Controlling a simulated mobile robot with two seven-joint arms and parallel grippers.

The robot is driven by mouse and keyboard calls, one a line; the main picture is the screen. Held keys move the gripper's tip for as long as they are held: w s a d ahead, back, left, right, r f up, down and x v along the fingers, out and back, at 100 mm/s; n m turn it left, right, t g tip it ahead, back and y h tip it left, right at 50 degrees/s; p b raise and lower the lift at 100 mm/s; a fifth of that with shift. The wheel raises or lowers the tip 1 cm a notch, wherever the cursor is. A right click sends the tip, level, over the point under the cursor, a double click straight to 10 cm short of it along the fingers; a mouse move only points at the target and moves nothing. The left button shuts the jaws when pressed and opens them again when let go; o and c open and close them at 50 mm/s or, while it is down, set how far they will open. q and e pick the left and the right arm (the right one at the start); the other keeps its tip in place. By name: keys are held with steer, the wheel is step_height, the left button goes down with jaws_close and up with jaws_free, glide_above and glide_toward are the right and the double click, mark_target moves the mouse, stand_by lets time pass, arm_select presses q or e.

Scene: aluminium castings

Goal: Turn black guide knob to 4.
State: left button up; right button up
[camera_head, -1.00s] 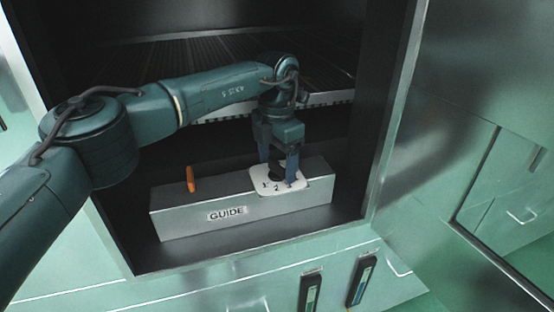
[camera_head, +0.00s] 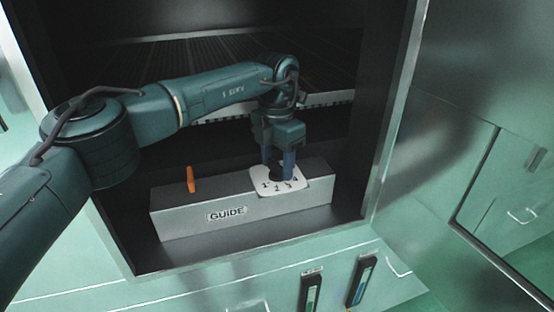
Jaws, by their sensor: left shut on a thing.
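The black guide knob (camera_head: 276,174) sits on a white dial plate (camera_head: 262,187) on top of the grey box marked GUIDE (camera_head: 180,220). Numbers 1, 2, 3 and 4 show on the plate's front part. My left gripper (camera_head: 278,168) points down over the plate and is shut on the knob, one finger on each side. The fingers and gripper body hide most of the knob, so I cannot read its setting. My right gripper is not in view.
An orange upright lever (camera_head: 191,180) stands on the box's left part. The box sits inside an open dark cabinet with a ribbed rack (camera_head: 330,97) behind it. Two dark handles (camera_head: 361,281) are on the front below. The open door (camera_head: 480,120) is at right.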

mark_target(278, 162)
arm_select(q)
steer(key=n, duration=0.3)
steer(key=shift+n+p, duration=0.35)
steer(key=shift+n, duration=1.75)
steer(key=o, duration=1)
steer(key=shift+r, duration=0.1)
step_height(278, 162, up, 13)
